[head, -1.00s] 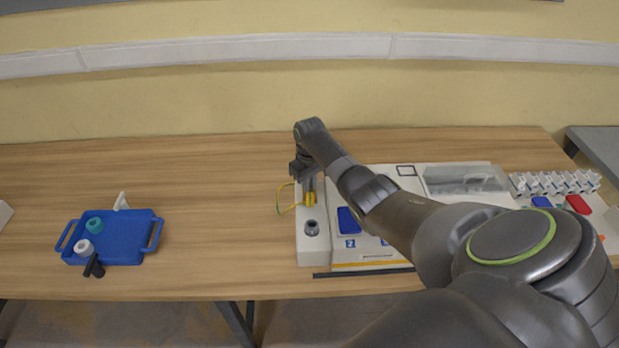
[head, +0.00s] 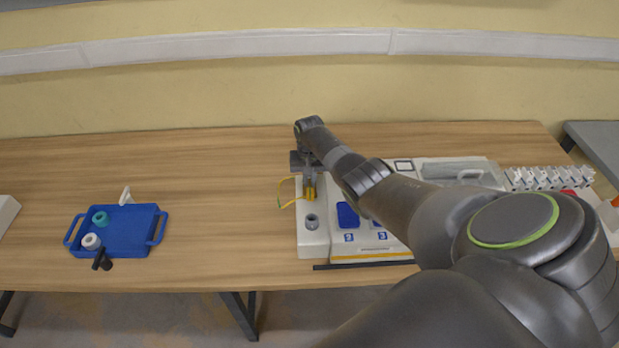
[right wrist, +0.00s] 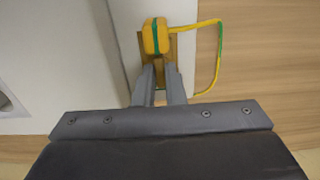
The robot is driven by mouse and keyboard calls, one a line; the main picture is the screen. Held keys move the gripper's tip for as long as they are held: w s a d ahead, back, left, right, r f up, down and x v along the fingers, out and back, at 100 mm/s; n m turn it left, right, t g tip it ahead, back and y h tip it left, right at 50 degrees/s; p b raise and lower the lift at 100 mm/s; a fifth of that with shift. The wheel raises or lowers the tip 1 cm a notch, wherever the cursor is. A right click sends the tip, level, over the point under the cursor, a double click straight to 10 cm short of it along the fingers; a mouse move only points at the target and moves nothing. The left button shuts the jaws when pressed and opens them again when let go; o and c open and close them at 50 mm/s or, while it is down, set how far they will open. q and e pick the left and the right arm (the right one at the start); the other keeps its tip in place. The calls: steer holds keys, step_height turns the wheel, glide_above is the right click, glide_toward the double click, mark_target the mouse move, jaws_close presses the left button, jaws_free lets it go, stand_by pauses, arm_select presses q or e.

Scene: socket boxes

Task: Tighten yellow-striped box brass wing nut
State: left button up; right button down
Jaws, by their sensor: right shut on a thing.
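The white box (head: 340,249) has a yellow stripe along its front edge and stands under my right arm. On its narrow left strip is a yellow terminal piece (head: 310,193) with a yellow-green wire loop (head: 287,200). In the right wrist view the yellow piece (right wrist: 156,37) has a green stripe and sits on a brass-coloured plate (right wrist: 173,50). My right gripper (head: 309,180) points down at this terminal. In the right wrist view its fingers (right wrist: 160,72) are closed around the brass wing nut, which they mostly hide. My left gripper is out of view.
A blue tray (head: 135,240) with small teal, white and black parts is at the left. A grey knob (head: 312,221) stands in front of the terminal. A row of white parts (head: 548,179) is at the right. The table between tray and box is clear.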

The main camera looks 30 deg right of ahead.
mark_target(309, 182)
steer(key=shift+w, duration=0.1)
stand_by(0.3)
steer(key=c, duration=1.8)
jaws_free()
steer(key=shift+r, duration=0.45)
step_height(309, 182, up, 17)
steer(key=shift+f+b, duration=0.2)
steer(key=shift+b, duration=0.85)
steer(key=shift+f, duration=0.15)
